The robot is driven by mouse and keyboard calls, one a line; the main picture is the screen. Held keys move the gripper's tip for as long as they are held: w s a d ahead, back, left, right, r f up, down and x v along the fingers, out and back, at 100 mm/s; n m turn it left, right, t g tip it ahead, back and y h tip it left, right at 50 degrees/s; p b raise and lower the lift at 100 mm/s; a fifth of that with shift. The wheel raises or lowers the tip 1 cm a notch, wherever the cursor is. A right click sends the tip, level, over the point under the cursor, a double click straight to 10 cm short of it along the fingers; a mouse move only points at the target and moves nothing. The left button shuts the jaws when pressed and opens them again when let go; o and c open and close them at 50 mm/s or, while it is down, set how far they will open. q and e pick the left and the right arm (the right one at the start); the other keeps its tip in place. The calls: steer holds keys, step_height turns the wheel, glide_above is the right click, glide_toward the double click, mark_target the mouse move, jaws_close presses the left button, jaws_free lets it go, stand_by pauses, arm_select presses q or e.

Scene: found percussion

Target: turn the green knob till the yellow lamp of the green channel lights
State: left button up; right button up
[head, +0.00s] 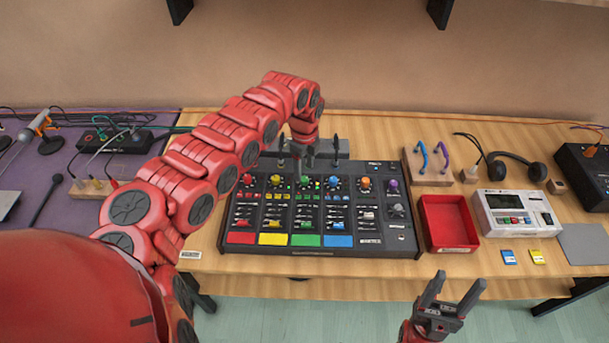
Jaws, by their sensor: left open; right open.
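The black mixer panel (230,215) lies on the wooden table with a row of coloured knobs. The green knob (303,183) is in the third column, above the green pad (306,240). Small green lights (318,185) show just right of it; I cannot make out a lit yellow lamp there. My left gripper (308,157) is open and points down just above and behind the green knob, seemingly apart from it. My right gripper (456,288) is open and empty, in front of the table's front edge.
The yellow knob (275,181) and blue knob (335,184) flank the green one closely. A red tray (448,223), a white device (515,213) and headphones (518,167) stand to the right. Microphones and cables lie on the purple cloth (40,165) at left.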

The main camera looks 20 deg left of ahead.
mark_target(304, 178)
arm_select(q)
step_height(304, 178, up, 14)
steer(key=b, duration=0.3)
steer(key=shift+f, duration=0.15)
steer(key=shift+s, duration=0.1)
